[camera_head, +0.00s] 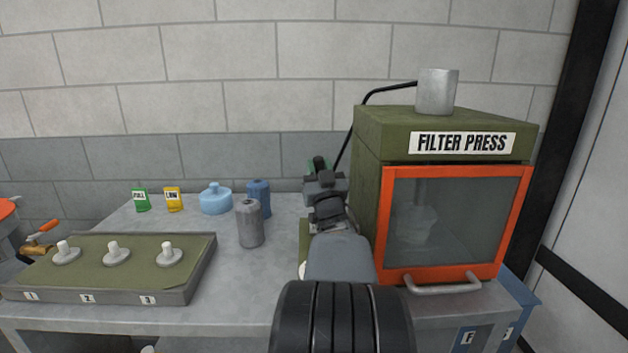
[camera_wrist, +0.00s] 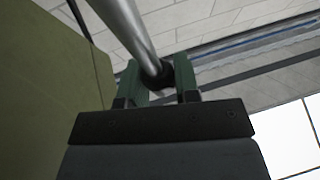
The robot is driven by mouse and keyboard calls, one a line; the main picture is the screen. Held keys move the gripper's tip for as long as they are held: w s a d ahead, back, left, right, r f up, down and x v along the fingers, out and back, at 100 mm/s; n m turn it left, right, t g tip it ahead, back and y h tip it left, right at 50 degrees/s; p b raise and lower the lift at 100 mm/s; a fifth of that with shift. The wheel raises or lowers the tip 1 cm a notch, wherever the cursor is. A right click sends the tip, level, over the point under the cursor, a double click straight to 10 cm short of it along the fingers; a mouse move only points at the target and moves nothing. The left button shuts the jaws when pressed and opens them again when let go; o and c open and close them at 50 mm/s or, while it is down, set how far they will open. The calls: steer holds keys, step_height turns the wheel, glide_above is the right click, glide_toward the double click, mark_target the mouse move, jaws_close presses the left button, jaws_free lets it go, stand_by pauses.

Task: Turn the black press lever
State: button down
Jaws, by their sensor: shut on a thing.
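The olive filter press (camera_head: 366,190) stands at the right of the bench, with its glass door in an orange frame shut. My gripper (camera_head: 320,168) is beside the press's left side, partly hidden by my own arm. In the wrist view my gripper's green fingers (camera_wrist: 158,80) are closed around the black end of the press lever (camera_wrist: 157,72). The lever's bare grey metal rod (camera_wrist: 128,28) runs from there to the top of the picture.
A tray with several numbered white knobs (camera_head: 108,295) lies at the left of the bench. A grey canister (camera_head: 249,225), a blue canister (camera_head: 260,195) and a light blue jug (camera_head: 215,199) stand left of my arm.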

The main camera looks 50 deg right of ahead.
steer(key=shift+s+a, duration=0.1)
stand_by(0.4)
steer(key=c, duration=0.8)
jaws_free()
steer(key=shift+c, duration=0.2)
steer(key=b+v, duration=0.1)
steer(key=v, duration=0.6)
steer(key=shift+s+a+f, duration=0.15)
steer(key=shift+f, duration=0.05)
